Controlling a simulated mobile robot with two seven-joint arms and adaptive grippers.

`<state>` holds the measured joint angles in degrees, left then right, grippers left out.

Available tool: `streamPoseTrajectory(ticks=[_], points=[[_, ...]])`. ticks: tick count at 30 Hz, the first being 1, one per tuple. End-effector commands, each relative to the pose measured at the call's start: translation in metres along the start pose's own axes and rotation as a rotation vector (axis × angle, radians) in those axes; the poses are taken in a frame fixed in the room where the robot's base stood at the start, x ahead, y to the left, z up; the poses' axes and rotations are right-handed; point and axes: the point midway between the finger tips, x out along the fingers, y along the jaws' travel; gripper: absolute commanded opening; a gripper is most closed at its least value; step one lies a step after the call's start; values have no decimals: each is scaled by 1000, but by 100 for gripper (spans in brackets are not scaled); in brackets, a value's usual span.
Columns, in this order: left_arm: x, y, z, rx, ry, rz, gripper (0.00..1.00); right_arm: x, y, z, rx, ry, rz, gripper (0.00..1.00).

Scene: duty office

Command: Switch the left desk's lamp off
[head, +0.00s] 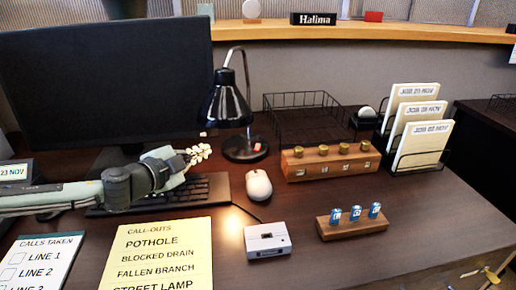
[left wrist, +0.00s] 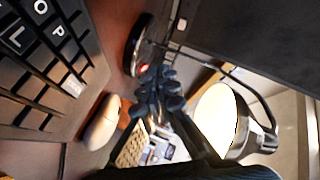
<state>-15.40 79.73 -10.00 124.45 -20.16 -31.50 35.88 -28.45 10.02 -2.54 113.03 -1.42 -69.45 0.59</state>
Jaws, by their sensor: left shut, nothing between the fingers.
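The black desk lamp (head: 226,103) stands right of the monitor, its shade hanging over its round base (head: 240,151). A small red switch (head: 257,147) shows on the base, and in the left wrist view (left wrist: 143,69). The inside of the shade (left wrist: 214,120) glows bright in the left wrist view, so the lamp is lit. My left gripper (head: 201,153) is shut and empty, left of the base and below the shade. In the left wrist view its dark fingers (left wrist: 158,92) point toward the base and partly overlap the area beside the switch.
The monitor (head: 105,85) stands behind my left arm, with the keyboard (head: 215,190) below it. A white mouse (head: 258,185) and a small white box (head: 267,240) lie in front of the lamp. A wooden block with brass knobs (head: 330,162) and a wire tray (head: 300,117) are to the right.

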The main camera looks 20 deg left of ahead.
Motion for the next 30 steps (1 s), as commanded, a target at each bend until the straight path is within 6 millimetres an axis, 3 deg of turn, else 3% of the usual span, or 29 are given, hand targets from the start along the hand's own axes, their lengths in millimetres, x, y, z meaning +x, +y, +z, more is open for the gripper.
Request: streamPoseTrajectory(ticks=[1, 8, 30], points=[[0, 0, 0, 0, 0, 0, 0, 0, 0, 0, 0, 0, 0, 28], [0, 0, 0, 0, 0, 0, 0, 0, 0, 0, 0, 0, 0, 0], [0, 0, 0, 0, 0, 0, 0, 0, 0, 0, 0, 0, 0, 0]])
